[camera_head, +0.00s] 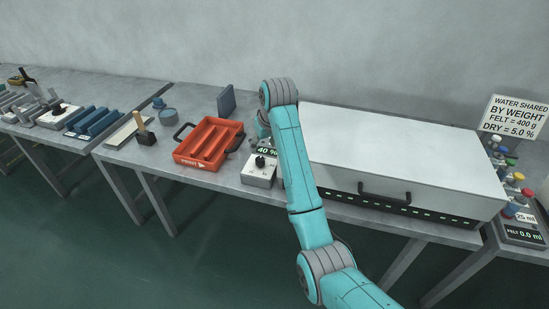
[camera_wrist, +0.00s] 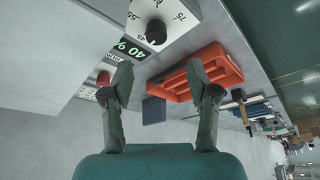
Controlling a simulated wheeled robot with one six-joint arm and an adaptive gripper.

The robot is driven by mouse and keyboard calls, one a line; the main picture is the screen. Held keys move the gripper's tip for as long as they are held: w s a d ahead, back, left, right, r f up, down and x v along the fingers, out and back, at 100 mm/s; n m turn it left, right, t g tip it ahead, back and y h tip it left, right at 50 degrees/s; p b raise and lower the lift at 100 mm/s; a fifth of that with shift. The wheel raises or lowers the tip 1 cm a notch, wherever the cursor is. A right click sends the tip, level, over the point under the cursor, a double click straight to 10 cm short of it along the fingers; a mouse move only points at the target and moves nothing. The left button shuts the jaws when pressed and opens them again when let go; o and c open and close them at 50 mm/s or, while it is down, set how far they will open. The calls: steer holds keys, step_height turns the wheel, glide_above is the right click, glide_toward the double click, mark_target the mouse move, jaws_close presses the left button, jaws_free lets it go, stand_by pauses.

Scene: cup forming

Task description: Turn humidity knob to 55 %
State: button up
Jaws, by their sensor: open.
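The humidity knob is a black dial (camera_wrist: 156,32) on a white box with printed numbers, at the top of the wrist view. In the head view the knob (camera_head: 260,161) sits on the white box (camera_head: 257,174) left of my arm. A dark display (camera_wrist: 132,48) beside it reads 40 % in green; it also shows in the head view (camera_head: 267,150). My gripper (camera_wrist: 160,72) is open and empty, its two fingers pointing toward the knob box but apart from the knob.
An orange tray (camera_head: 233,126) stands left of the box. A large white lidded unit (camera_head: 400,140) with a dark handle stands right, close to my arm. A red button (camera_wrist: 103,78) shows near one finger. A blue block (camera_head: 226,100) stands behind the tray.

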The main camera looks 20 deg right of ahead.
mark_target(260, 159)
steer(key=x, duration=1)
steer(key=shift+w+d+f, duration=0.1)
steer(key=shift+d+f, duration=0.15)
steer(key=shift+d, duration=0.05)
jaws_close()
